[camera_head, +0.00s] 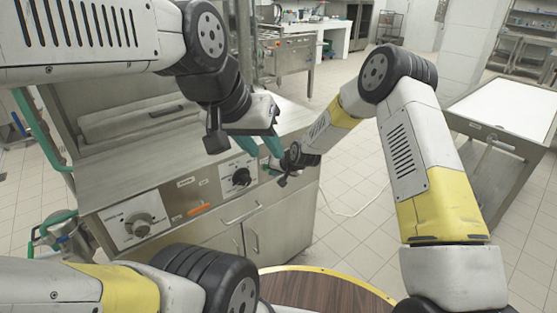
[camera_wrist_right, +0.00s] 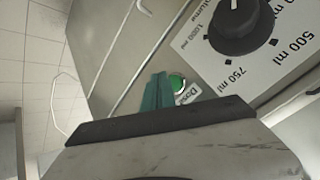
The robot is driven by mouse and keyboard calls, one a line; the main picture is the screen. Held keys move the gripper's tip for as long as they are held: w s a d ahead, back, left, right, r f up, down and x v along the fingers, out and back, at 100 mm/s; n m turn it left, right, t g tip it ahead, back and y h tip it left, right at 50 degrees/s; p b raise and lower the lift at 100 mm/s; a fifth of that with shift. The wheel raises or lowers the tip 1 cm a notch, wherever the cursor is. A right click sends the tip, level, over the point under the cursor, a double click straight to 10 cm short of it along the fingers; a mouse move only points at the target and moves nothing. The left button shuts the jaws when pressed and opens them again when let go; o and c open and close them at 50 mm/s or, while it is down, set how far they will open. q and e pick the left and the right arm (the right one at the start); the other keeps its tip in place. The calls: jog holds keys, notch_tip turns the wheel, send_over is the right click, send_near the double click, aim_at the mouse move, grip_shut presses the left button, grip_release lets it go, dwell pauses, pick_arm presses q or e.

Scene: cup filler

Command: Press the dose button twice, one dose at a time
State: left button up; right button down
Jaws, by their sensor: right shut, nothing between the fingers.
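The green dose button (camera_wrist_right: 177,84) sits on the machine's front panel beside a "Dose" label in the right wrist view. My right gripper (camera_wrist_right: 160,76) has its teal fingers together with nothing between them. Its tips overlap the side of the button in that view; I cannot tell whether they touch it. In the head view my right gripper (camera_head: 273,168) is at the right end of the panel, and the button cannot be made out there. My left gripper (camera_head: 266,153) is above the panel's right part, its teal fingers apart and empty.
A black volume dial (camera_wrist_right: 240,22) with ml marks is beside the button; it shows in the head view (camera_head: 240,178) too. Another dial (camera_head: 139,225) and an orange part (camera_head: 200,209) are further left. A round wooden table (camera_head: 325,290) is in front. A side table (camera_head: 510,105) stands right.

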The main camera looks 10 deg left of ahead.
dwell(0.4)
jog(key=shift+w+a, duration=0.25)
jog(key=shift+a, duration=0.1)
jog(key=shift+w+a, duration=0.2)
dwell(0.6)
jog(key=shift+s+d, duration=0.45)
jog(key=shift+d, duration=0.1)
jog(key=s+d, duration=0.3)
jog(key=d, duration=0.1)
jog(key=shift+s+d, duration=0.35)
jog(key=shift+d, duration=0.05)
dwell(0.4)
